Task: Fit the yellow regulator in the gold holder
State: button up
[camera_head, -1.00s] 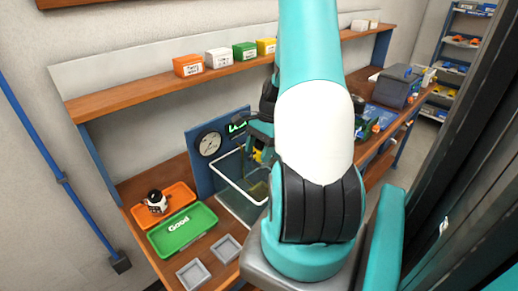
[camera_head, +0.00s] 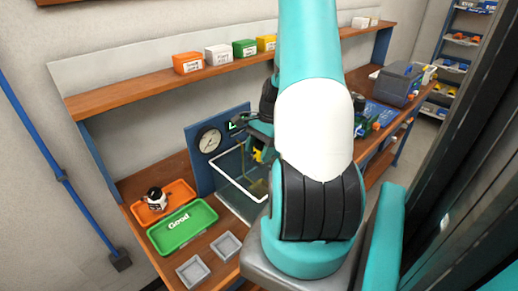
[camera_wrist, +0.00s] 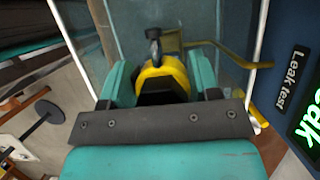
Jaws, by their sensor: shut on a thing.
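My gripper (camera_wrist: 164,84) is shut on the yellow regulator (camera_wrist: 174,68), which sits between its two teal fingers in the wrist view. The regulator has a black lower part and a dark round-ended stem. In the head view the regulator (camera_head: 258,156) shows as a small yellow patch below my gripper, in front of the blue test panel. A gold bent bar (camera_wrist: 226,48), apparently part of the gold holder, runs behind and to the right of the regulator in the wrist view. I cannot tell whether they touch. My arm hides much of this area in the head view.
A clear box with a white rim (camera_head: 238,182) stands close around my gripper. The blue panel (camera_head: 203,178) carries a gauge (camera_head: 209,141) and a green display. A green tray (camera_head: 182,228), an orange tray (camera_head: 178,193) and grey dishes (camera_head: 193,272) lie to the left.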

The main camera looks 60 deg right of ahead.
notch_tip(320, 180, down, 8)
jog(key=b, duration=0.3)
dwell(7.3)
